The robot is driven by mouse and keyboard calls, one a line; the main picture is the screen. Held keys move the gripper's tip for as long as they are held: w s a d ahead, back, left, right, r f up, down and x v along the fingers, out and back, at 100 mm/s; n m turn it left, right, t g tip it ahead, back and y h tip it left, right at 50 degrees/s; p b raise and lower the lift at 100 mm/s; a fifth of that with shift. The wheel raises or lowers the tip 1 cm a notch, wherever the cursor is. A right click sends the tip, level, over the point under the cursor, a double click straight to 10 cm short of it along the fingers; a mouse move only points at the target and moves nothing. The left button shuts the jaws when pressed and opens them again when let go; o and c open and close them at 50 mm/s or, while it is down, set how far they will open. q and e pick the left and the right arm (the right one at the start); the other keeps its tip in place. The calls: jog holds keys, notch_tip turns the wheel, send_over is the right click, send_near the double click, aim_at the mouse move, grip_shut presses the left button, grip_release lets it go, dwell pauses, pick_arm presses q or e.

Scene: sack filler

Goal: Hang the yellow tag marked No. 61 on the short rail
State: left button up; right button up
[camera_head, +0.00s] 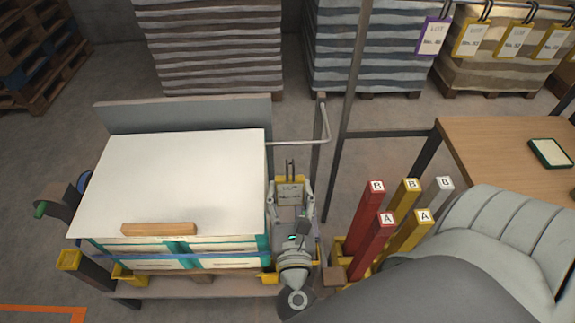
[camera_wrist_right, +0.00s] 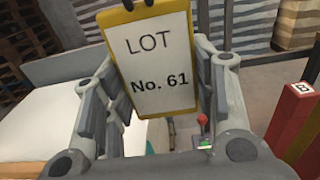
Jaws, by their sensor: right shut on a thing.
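The yellow tag marked No. 61 (camera_wrist_right: 160,80) is upright between the fingers of my right gripper (camera_wrist_right: 160,95), its printed face towards the wrist camera. In the head view the same tag (camera_head: 290,188) shows small, with a dark hook loop on top, in my right gripper (camera_head: 291,200). The gripper is shut on it beside the right side of the white-topped stack. A short pale rail (camera_head: 298,143) with a bent end lies a little beyond the tag, and the two are apart. My left gripper is not in view.
Other tags, purple (camera_head: 433,36) and yellow (camera_head: 471,38), hang on a long rail at the back right. Red, yellow and white lettered posts (camera_head: 366,212) stand right of the gripper. A dark upright post (camera_head: 350,90) rises behind. A wooden table (camera_head: 490,150) is at the right.

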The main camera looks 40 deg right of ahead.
jog(key=shift+w+d, duration=0.4)
jog(key=shift+d, duration=0.1)
jog(key=shift+w+d, duration=0.15)
jog(key=shift+w, duration=0.2)
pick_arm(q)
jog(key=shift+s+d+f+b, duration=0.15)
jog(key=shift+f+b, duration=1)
pick_arm(e)
jog(key=w+d+f, duration=0.2)
jog(key=w+d, duration=0.1)
jog(key=w, duration=0.2)
jog(key=shift+w+d+f, duration=0.15)
jog(key=shift+w, duration=0.2)
jog(key=o, duration=1)
jog(key=shift+s+f, duration=0.1)
